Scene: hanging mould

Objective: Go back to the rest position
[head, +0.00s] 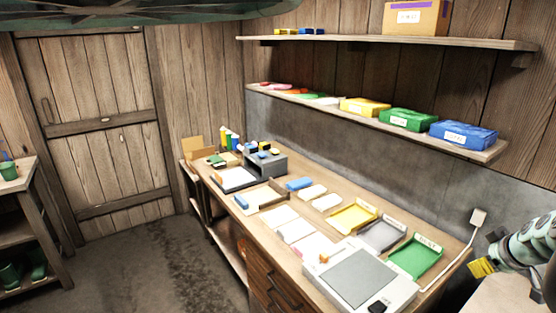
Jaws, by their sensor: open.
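My gripper (489,252) is at the right edge of the head view, on the end of my grey-green arm, which enters from the right. It is open, with a yellow pad at its lower tip. I see nothing held in it. It is to the right of the workbench (333,208), near the white cable. Part of my arm is cut off by the picture edge.
A grey-topped white device (360,278) stands at the bench's near end. Yellow, grey and green trays (414,257) lie behind it. Two wall shelves (400,41) hold boxes. A pale surface (498,296) is below my gripper. Floor (160,265) is clear left of the bench.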

